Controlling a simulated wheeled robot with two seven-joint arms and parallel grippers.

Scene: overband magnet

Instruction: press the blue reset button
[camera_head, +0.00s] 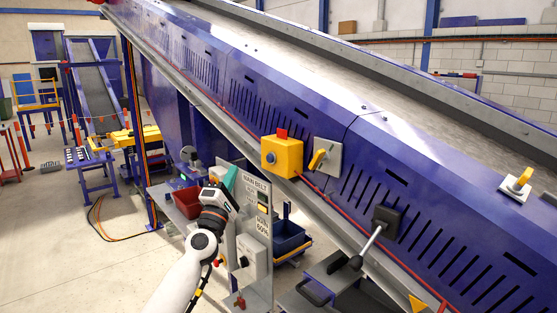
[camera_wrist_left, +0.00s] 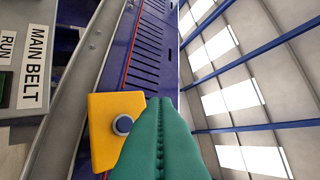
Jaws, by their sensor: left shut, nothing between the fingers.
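The blue reset button (camera_head: 271,158) is a round button on the front of a yellow box (camera_head: 288,160) mounted on the side of the blue conveyor. In the left wrist view the button (camera_wrist_left: 123,124) sits in a dark ring on the yellow box (camera_wrist_left: 105,105), just left of my fingers. My left gripper (camera_head: 230,178) has teal fingers and is left of and lower than the box in the head view. In the left wrist view the gripper (camera_wrist_left: 159,100) is shut with nothing between the fingers, and they overlap the box's right edge in the picture. Contact cannot be told. My right gripper is out of view.
The MAIN BELT panel (camera_head: 255,225) stands close beside my left wrist. A yellow switch (camera_head: 318,159) on a grey plate is right of the yellow box. A lever (camera_head: 370,246) sticks out lower right. A red bin (camera_head: 187,202) and a blue bin (camera_head: 290,238) are below.

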